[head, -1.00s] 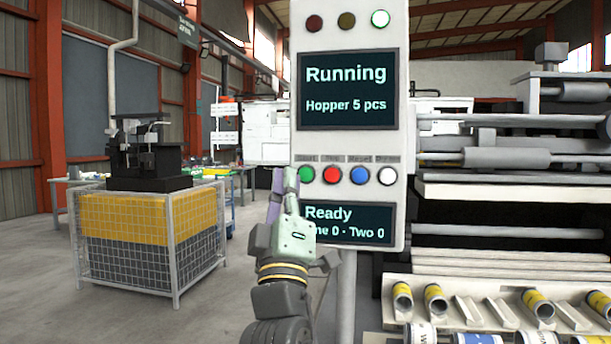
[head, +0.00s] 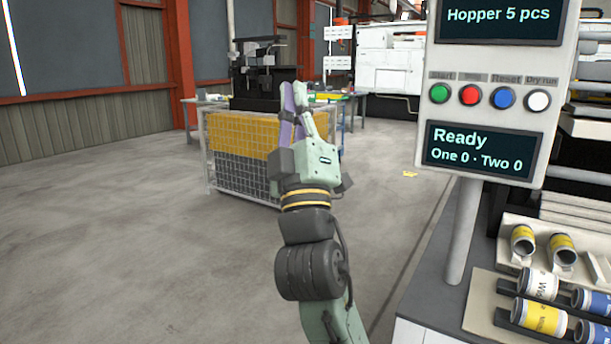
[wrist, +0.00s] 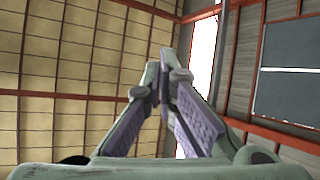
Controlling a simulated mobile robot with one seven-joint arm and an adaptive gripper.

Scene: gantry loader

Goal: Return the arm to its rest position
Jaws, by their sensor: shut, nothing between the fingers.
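My gripper (head: 296,97) is raised on my arm in the middle of the head view, in free air left of the control panel (head: 484,148). Its fingers point up and are shut with nothing between them. In the wrist view the gripper (wrist: 160,80) shows its fingertips together against the roof and wall. The panel has green, red, blue and white buttons. Its screens read "Hopper 5 pcs" and "Ready, One 0 · Two 0".
A wire-mesh crate (head: 228,165) with yellow and grey sides stands behind my gripper, with a black machine (head: 262,85) above it. A bench with several labelled cylinders, one a yellow cylinder (head: 540,317), is at the lower right. The floor at left is clear.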

